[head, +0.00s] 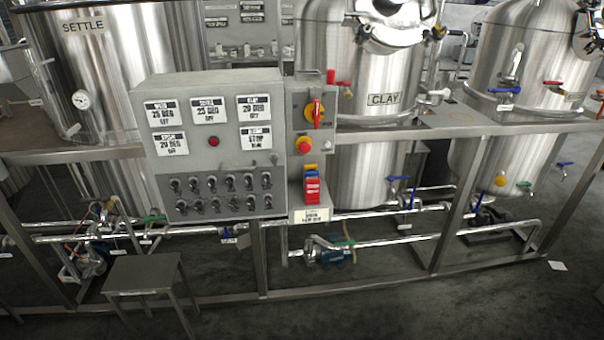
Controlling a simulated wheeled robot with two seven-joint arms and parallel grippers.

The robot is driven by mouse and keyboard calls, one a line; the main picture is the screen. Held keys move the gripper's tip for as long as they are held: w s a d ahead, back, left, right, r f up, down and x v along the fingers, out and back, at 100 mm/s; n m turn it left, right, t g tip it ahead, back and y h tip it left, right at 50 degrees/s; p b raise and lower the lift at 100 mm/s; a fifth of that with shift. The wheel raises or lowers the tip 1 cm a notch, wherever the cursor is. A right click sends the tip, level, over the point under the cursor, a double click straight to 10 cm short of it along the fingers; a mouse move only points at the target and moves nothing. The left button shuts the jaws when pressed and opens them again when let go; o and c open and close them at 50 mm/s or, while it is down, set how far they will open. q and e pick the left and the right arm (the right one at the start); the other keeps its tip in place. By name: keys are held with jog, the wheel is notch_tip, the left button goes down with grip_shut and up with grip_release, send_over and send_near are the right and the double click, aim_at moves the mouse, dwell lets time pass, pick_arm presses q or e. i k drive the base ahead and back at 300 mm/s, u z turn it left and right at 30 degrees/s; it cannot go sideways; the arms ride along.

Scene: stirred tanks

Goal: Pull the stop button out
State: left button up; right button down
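The stop button (304,146) is a red mushroom head on a yellow surround. It sits on the narrow grey side box (296,170), just below a red-and-yellow rotary switch (315,112). From this angle I cannot tell whether the button is pressed in or out. Neither of my grippers shows in the head view.
A large grey control panel (215,163) with displays and rows of switches stands left of the side box. Steel tanks rise behind a metal frame rail (470,131). Pipes with blue-handled valves run low. A small metal stool (145,273) stands at front left.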

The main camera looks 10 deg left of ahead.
aim_at(305, 147)
jog(key=u, duration=0.2)
jog(key=k, duration=0.4)
jog(key=z, duration=1.15)
jog(key=i, duration=0.95)
jog(key=u, duration=0.5)
jog(key=i, duration=0.95)
jog(key=u, duration=0.95)
